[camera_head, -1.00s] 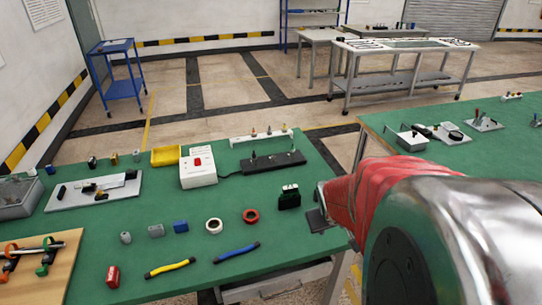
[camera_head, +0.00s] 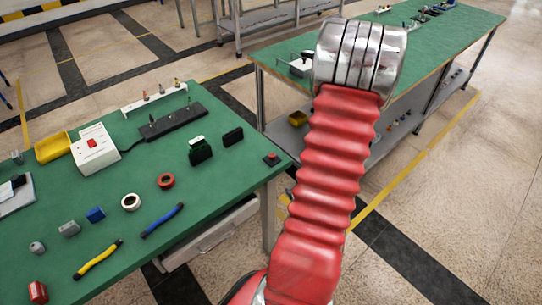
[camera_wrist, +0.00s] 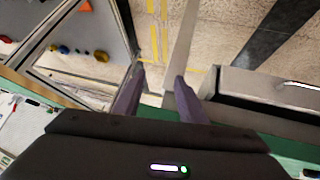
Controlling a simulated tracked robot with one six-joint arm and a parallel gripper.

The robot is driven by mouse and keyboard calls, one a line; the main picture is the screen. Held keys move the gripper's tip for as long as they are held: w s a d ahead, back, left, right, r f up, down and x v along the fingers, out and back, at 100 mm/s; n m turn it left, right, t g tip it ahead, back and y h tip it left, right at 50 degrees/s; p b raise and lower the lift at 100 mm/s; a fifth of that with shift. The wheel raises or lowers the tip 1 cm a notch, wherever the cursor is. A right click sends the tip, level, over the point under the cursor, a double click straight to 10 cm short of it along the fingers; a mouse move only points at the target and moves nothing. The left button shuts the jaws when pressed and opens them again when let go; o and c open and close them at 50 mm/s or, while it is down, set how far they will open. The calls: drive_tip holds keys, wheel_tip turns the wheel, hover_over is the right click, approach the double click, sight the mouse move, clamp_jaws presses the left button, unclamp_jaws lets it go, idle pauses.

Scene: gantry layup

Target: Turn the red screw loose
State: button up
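I cannot pick out a red screw for certain in either view. A small dark block with a red top (camera_head: 271,159) sits at the right corner of the near green table (camera_head: 225,178) in the head view; it is too small to tell what the red part is. My gripper (camera_wrist: 159,76) shows in the wrist view with its two dark fingers apart and nothing between them. Below the fingers are floor and a table edge. In the head view my red-sleeved arm stands to the right of the near table, and my gripper is hidden.
The near table holds a white box with a red button (camera_head: 95,149), a yellow bin (camera_head: 53,146), a black strip (camera_head: 168,124), tape rings (camera_head: 131,202) and a blue-handled tool (camera_head: 162,220). A second green table (camera_head: 440,42) stands behind my arm. Floor at the right is clear.

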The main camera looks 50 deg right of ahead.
drive_tip(key=t, duration=0.2)
drive_tip(key=t+h, duration=0.2)
drive_tip(key=t, duration=0.6)
approach(274, 158)
drive_tip(key=shift+s+a+m, duration=0.2)
drive_tip(key=shift+s+a, duration=0.1)
drive_tip(key=shift+s, duration=0.3)
drive_tip(key=shift+s+a+m, duration=0.2)
drive_tip(key=shift+s+a, duration=0.05)
drive_tip(key=shift+s, duration=0.3)
drive_tip(key=shift+x, duration=6.9)
drive_tip(key=shift+r, duration=0.1)
